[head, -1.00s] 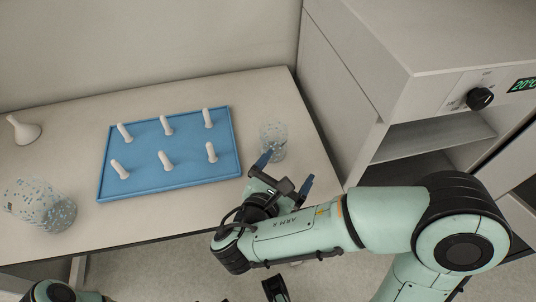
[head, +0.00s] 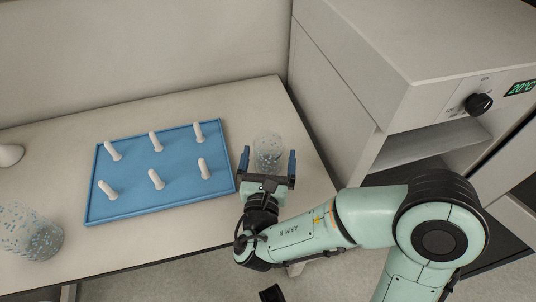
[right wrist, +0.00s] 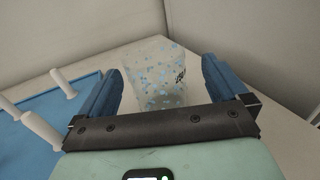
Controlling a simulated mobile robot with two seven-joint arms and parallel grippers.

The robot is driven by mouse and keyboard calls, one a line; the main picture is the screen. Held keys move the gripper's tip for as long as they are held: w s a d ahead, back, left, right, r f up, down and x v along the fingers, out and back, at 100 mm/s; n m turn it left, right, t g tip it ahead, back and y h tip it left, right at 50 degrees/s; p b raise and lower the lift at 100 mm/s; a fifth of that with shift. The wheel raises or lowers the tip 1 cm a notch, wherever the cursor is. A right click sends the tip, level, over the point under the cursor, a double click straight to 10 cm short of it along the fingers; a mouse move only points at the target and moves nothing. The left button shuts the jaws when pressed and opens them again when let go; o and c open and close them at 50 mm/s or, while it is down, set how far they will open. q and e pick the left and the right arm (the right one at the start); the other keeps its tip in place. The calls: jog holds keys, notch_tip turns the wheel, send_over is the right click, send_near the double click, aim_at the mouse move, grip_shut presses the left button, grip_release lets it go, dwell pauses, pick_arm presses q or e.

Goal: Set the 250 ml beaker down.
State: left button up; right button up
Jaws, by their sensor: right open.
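A small clear beaker with pale blue specks (head: 268,148) stands upright on the bench, right of the blue peg tray. My right gripper (head: 269,165) is open, with one blue finger on either side of the beaker. In the right wrist view the beaker (right wrist: 156,82) shows between the two spread fingers (right wrist: 160,88), with gaps on both sides and dark print on its wall. A larger speckled beaker (head: 32,232) stands at the left of the bench. I cannot read a volume on either. My left gripper is not in view.
The blue tray (head: 228,186) with several white upright pegs lies left of the gripper. A white object (head: 10,155) is at the far left. A grey cabinet (head: 400,90) with a dial and display stands right of the bench.

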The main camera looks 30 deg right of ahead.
aim_at(269, 138)
jog(key=x, duration=0.5)
jog(key=shift+w+a+f, duration=0.15)
jog(key=shift+w, duration=0.1)
jog(key=c, duration=1.1)
jog(key=shift+c, duration=0.3)
